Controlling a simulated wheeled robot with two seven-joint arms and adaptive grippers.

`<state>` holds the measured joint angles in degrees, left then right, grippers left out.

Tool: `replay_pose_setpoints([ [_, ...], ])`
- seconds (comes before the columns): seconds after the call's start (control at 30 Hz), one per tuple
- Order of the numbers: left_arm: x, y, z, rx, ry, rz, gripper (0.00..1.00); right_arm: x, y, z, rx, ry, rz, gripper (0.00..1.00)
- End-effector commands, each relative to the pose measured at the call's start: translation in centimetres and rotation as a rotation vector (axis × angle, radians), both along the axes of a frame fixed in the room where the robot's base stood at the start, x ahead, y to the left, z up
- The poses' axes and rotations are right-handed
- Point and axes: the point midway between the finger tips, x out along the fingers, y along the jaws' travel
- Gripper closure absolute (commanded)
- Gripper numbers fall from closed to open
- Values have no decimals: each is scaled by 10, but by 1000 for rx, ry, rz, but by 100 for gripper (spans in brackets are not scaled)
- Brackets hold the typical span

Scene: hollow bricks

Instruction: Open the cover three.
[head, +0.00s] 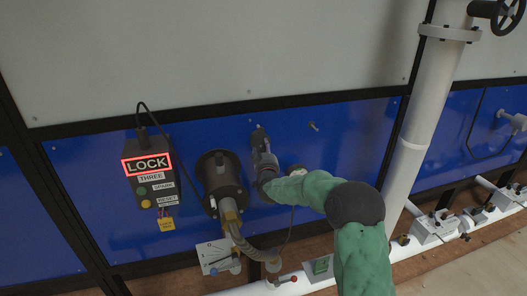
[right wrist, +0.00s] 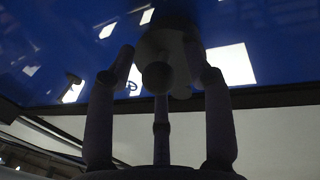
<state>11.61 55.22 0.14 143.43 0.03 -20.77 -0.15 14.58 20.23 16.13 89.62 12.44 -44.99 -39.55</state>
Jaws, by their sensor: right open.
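A dark control box (head: 148,180) on the blue panel has a red-framed LOCK display and the label THREE. A dark round housing (head: 219,172) with pipes below it is to its right. My right gripper (head: 261,148) is just right of the housing, at the end of my green arm, close to the panel. In the right wrist view its fingers (right wrist: 160,85) are apart, around a dark rounded part (right wrist: 170,45) on the blue panel. Contact cannot be told in the dark. Which part is cover three is not clear. My left gripper is not in view.
A white pipe (head: 417,125) with a valve wheel (head: 497,12) rises on the right. A small peg (head: 313,126) sticks out of the panel.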

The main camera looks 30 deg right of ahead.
Motion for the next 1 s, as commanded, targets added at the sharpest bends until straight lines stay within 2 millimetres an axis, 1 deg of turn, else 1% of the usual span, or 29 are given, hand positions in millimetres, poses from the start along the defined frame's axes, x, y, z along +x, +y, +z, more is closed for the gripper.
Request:
replay_pose_setpoints([
  [0.2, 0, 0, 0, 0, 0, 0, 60, 0, 0, 0, 0, 0, 0, 48],
  [0.23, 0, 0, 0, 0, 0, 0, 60, 0, 0, 0, 0, 0, 0, 54],
  [0.27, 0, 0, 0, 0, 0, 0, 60, 0, 0, 0, 0, 0, 0, 62],
  [0.3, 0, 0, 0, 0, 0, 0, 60, 0, 0, 0, 0, 0, 0, 74],
  [0.4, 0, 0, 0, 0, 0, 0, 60, 0, 0, 1, 0, -1, 0, 100],
  [0.77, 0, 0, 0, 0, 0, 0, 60, 0, 0, 2, -6, -3, 0, 100],
  [1.0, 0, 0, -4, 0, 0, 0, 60, -1, -5, 3, -69, 9, -1, 100],
])
